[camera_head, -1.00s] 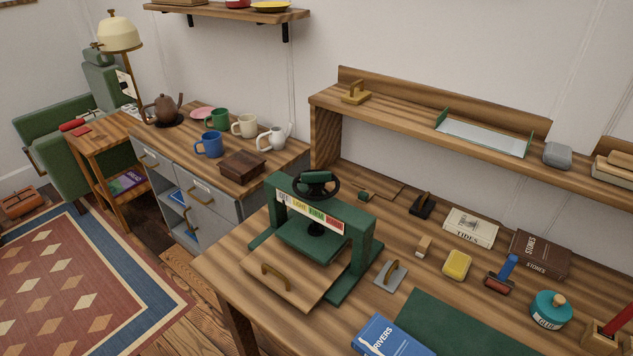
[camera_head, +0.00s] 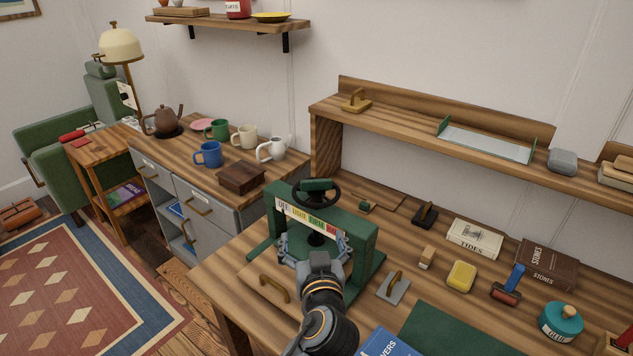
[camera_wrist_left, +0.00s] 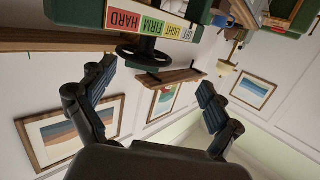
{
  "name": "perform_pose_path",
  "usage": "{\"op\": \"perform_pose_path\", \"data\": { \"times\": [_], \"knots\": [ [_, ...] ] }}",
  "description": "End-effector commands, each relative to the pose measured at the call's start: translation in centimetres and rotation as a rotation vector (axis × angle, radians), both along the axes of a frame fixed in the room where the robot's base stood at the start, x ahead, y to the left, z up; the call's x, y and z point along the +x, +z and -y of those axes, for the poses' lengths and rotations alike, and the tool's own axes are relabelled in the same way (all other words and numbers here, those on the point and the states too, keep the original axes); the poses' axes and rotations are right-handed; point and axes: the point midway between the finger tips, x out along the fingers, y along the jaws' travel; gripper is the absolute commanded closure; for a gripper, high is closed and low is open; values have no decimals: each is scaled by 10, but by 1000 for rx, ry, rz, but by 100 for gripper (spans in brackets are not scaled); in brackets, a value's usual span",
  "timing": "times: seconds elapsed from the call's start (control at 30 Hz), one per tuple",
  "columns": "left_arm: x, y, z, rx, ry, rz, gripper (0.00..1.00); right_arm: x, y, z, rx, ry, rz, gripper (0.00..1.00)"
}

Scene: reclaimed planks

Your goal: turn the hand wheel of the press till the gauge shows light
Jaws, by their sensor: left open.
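The green press (camera_head: 362,235) stands on the workbench. Its black hand wheel (camera_head: 331,204) is on top, and the wheel also shows in the wrist view (camera_wrist_left: 146,56), upside down. The gauge strip (camera_head: 308,216) runs across the press's front with OFF, LIGHT, FIRM and HARD labels; I cannot make out where a pointer stands. My left gripper (camera_head: 314,245) is in front of the press, below the wheel in the picture. Its fingers are spread and empty, also in the wrist view (camera_wrist_left: 153,84). The wheel is apart from both fingers there. My right gripper is out of view.
A wooden board with a handle (camera_head: 272,287) lies at the press's front. To its right are a grey trowel-like tool (camera_head: 394,289), a yellow sponge (camera_head: 461,276), a roller (camera_head: 507,288) and a green mat (camera_head: 450,332). A raised shelf (camera_head: 400,125) runs behind.

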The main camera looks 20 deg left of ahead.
Motion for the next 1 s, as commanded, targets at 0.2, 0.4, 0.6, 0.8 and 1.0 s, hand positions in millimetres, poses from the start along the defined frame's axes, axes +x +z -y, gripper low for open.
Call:
{"op": "perform_pose_path", "data": {
  "times": [0.2, 0.4, 0.6, 0.8, 1.0],
  "knots": [
    [19, 41, 17, 25, -9, 153, 9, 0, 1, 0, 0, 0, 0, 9],
    [44, 44, 6, 28, -8, 154, 9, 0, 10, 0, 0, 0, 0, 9],
    [84, 44, -12, 30, -7, 152, 9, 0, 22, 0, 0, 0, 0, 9],
    [119, 43, -27, 27, -7, 152, 9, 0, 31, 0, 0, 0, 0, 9],
    [138, 41, -34, 25, -8, 150, 9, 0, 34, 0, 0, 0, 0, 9]
  ]
}}
